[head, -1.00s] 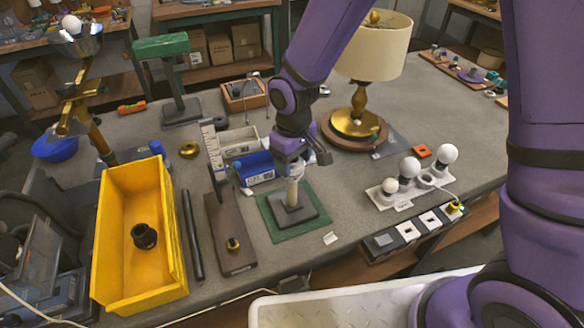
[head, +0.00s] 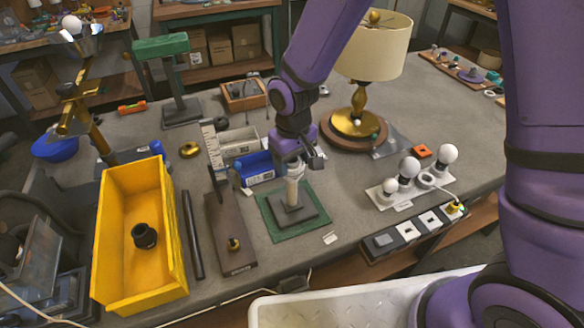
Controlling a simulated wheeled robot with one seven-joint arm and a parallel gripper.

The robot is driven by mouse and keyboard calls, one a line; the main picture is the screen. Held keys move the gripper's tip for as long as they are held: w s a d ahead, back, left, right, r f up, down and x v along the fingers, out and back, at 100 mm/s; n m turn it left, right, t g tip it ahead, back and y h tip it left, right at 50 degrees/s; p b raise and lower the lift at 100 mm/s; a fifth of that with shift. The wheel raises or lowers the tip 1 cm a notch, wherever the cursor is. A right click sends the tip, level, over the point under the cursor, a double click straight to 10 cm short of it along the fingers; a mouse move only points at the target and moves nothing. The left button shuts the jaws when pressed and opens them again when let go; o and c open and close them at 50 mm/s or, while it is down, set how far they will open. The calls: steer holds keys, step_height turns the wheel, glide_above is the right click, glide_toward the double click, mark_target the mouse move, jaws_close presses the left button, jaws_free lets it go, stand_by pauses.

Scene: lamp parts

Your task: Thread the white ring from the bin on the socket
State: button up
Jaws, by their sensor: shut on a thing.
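The socket stand has a pale upright post (head: 292,192) on a dark square base, on a green mat (head: 263,222). My gripper (head: 297,163) is directly over the post, pointing down, shut on a small whitish piece (head: 294,171) at the post's top. This is likely the white ring; my fingers partly hide it. I cannot tell whether it is around the socket or only resting against its top. The yellow bin (head: 108,235) at left holds a black ring-like part (head: 144,236); no white ring shows in it.
A blue-fronted bin (head: 257,168) stands close behind the post. A brown board (head: 230,245) with an upright piece is left of it. Bulbs on a white strip (head: 404,201) stand at right, and the lamp (head: 372,50) behind. Bare bench lies between mat and bulbs.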

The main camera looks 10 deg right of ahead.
steer(key=m, duration=0.4)
steer(key=shift+s+f+m, duration=0.15)
steer(key=shift+f+m, duration=0.05)
steer(key=shift+m, duration=0.2)
steer(key=m, duration=0.4)
steer(key=shift+a+m, duration=0.1)
steer(key=shift+m, duration=1.3)
steer(key=shift+f+m, duration=0.1)
steer(key=shift+m, duration=0.8)
steer(key=m, duration=0.4)
steer(key=shift+a+m, duration=0.1)
steer(key=shift+m, duration=0.3)
